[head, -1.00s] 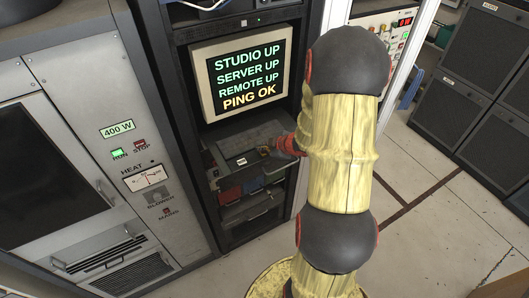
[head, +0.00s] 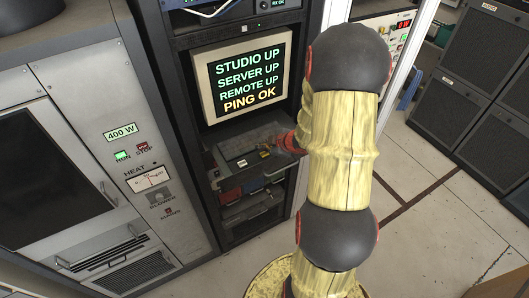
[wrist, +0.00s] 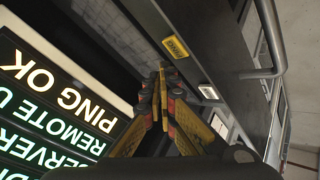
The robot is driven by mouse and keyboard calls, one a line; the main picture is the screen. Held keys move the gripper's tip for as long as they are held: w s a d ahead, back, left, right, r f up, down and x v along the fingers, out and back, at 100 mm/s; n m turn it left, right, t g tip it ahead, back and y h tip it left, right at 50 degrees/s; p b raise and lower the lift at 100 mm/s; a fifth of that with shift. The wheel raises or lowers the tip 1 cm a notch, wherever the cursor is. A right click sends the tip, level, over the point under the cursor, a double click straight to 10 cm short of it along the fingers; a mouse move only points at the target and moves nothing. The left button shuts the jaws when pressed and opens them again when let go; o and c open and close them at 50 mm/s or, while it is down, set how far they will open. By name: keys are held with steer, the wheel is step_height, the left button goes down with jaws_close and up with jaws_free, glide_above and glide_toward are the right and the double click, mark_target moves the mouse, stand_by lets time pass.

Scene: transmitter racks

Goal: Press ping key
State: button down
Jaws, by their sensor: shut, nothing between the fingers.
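The ping key is a yellow key (wrist: 176,47) labelled PING on the dark shelf in the wrist view. It shows small and yellow in the head view (head: 265,153). My gripper (wrist: 164,70) is shut and empty, its fingertips close together near the key in the wrist view; they look apart from it. In the head view my gripper (head: 284,143) is just right of the key, partly hidden by my arm. The screen (head: 247,77) above the shelf reads STUDIO UP, SERVER UP, REMOTE UP and PING OK, the last line in yellow.
A white-labelled key (wrist: 208,91) sits beside the ping key. A metal rail (wrist: 262,74) runs along the shelf's edge. A transmitter cabinet (head: 75,120) stands at the left, and dark speaker-like cabinets (head: 465,75) stand at the right. The floor between is open.

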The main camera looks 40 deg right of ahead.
mark_target(260, 153)
steer(key=shift+r+p, duration=1.7)
steer(key=shift+r, duration=0.35)
steer(key=shift+f, duration=0.1)
steer(key=w+b, duration=0.1)
steer(key=b, duration=0.2)
steer(key=shift+h, duration=0.4)
steer(key=s+a+r+m+g+h+b, duration=0.1)
steer(key=s+a+m+h+b, duration=0.15)
steer(key=a+b, duration=0.4)
steer(key=s+a+r+m+g+h+b, duration=0.1)
steer(key=s+a+m+b, duration=0.2)
steer(key=b, duration=0.6)
steer(key=s+a+f+m+y+b, duration=0.1)
steer(key=s+a+f+y+b, duration=0.1)
steer(key=s+a+f+b, duration=0.2)
steer(key=s+a+f+m+g+y+b, duration=0.1)
steer(key=s+a+f+b, duration=0.4)
steer(key=a, duration=1.2)
steer(key=s+m+y+b, duration=0.1)
steer(key=s+b, duration=0.3)
steer(key=s, duration=0.3)
steer(key=shift+s+g+y+b, duration=0.3)
steer(key=shift+y, duration=0.05)
